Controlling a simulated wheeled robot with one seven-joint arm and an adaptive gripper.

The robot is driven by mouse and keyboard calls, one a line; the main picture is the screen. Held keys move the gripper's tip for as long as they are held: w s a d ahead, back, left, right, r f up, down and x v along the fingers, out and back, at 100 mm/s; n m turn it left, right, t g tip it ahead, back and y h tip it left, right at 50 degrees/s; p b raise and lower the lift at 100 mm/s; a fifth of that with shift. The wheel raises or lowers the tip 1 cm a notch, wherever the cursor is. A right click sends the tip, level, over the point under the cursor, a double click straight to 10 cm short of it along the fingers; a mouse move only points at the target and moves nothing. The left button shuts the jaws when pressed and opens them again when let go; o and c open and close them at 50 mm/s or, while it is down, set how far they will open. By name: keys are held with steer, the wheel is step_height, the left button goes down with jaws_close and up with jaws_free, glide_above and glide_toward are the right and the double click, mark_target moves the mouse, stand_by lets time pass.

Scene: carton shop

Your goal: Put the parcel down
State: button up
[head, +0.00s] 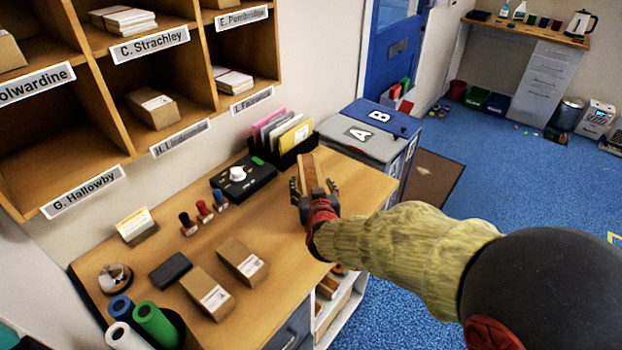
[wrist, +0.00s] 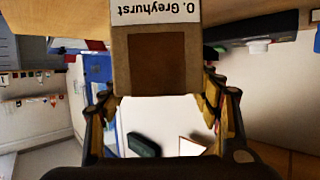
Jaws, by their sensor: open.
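A brown cardboard parcel (head: 309,171) is at the right part of the wooden desk (head: 365,183), in front of the file rack. It appears to rest on the desk top. In the wrist view the parcel (wrist: 157,65) shows its near end, with a white label reading "O. Greyhurst" upside down. My gripper (head: 314,188) is open around the near end of the parcel, one finger on each side. In the wrist view my gripper (wrist: 162,100) has its fingertips close beside the parcel; whether they touch it I cannot tell.
A file rack (head: 290,147) with coloured folders stands just behind the parcel. A black device (head: 243,177), stamps (head: 204,210) and two other parcels (head: 208,292) lie to the left. Bins marked A and B (head: 366,140) stand beyond the desk's right end. Pigeonholes (head: 150,80) hang above.

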steer(key=a+p+v, duration=0.1)
steer(key=p+v, duration=0.1)
steer(key=v, duration=0.6)
steer(key=shift+d, duration=0.45)
steer(key=shift+s+r, duration=0.1)
steer(key=shift+s, duration=0.05)
steer(key=s+d+r+g+h, duration=0.1)
steer(key=s+d+r+g, duration=0.2)
steer(key=s+d, duration=0.6)
steer(key=s+d+r+m+g, duration=0.1)
steer(key=s+d+r+g, duration=0.3)
steer(key=s+d, duration=0.5)
steer(key=s+g, duration=0.1)
steer(key=s, duration=0.8)
steer(key=shift+d+h, duration=0.15)
steer(key=shift+h, duration=0.25)
steer(key=shift+w+r, duration=0.1)
steer(key=shift+r, duration=0.05)
